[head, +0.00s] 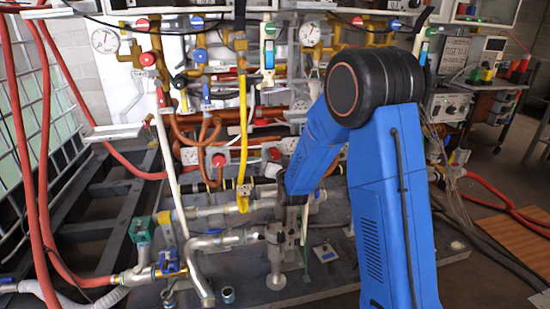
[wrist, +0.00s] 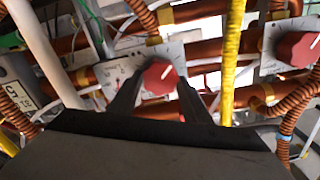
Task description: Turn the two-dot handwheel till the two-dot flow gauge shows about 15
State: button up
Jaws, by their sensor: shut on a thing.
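My gripper (wrist: 163,76) has its two dark fingers on either side of a red handwheel (wrist: 159,76), shut on it. The wheel sits on a pale plate with small dark marks, and a white line on it points up and right. I cannot make out its dots. In the head view, my blue arm reaches down to the piping; the fingers do not show clearly. Two round white gauges, a left one (head: 105,40) and a right one (head: 310,33), are in the upper part of the rig. Their dots and readings are too small to tell.
A second red handwheel (wrist: 297,47) is at the right in the wrist view. A yellow hose (wrist: 231,65) hangs between the two wheels. A pale pipe (wrist: 45,50) slants at the left. Copper pipes run close behind. Red hoses (head: 38,150) hang at the far left.

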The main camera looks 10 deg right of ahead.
jog(key=shift+f+m, duration=0.1)
jog(key=shift+m, duration=1.7)
jog(key=o, duration=1.1)
jog(key=shift+c, duration=0.2)
jog(key=shift+s, duration=0.15)
